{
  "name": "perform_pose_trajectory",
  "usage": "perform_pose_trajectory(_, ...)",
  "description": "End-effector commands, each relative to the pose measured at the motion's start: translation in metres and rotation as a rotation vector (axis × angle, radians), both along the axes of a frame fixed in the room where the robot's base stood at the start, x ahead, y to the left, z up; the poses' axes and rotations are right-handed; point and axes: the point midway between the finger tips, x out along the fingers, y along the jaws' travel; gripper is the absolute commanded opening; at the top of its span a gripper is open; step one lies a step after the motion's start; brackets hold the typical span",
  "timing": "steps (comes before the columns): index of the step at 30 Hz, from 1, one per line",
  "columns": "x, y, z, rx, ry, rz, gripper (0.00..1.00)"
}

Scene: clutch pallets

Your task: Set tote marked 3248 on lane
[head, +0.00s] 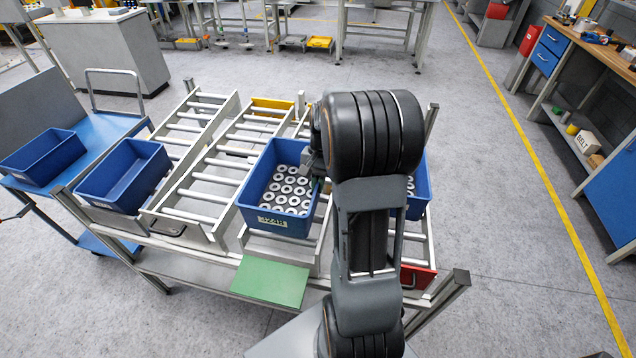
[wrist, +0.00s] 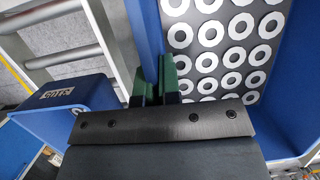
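A blue tote (head: 245,203) filled with grey-white rings sits at the near end of a roller lane in the head view. My gripper (head: 314,162) is at this tote's right wall, partly hidden by my arm. In the wrist view, the green fingers of my gripper (wrist: 162,80) straddle the wall of the ring-filled tote (wrist: 148,25) and look closed on it. I cannot tell whether the tote is lifted off the rollers. Another blue tote (head: 421,190) with rings is partly behind my arm; the wrist view shows a labelled tote (wrist: 95,92) at left.
An empty-looking blue tote (head: 124,178) stands on the far-left lane, and another (head: 43,158) on a blue cart. The roller lanes (head: 200,135) between show bare rollers. A green plate (head: 270,282) and a red plate (head: 418,278) are at the rack's front.

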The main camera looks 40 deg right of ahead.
Motion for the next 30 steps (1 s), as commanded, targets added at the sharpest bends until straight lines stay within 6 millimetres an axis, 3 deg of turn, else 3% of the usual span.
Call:
perform_pose_trajectory(16,0.001,0.0,-0.038,0.0,-0.003,0.0,0.0)
perform_pose_trajectory(30,0.001,0.0,-0.047,0.0,-0.004,0.0,0.0)
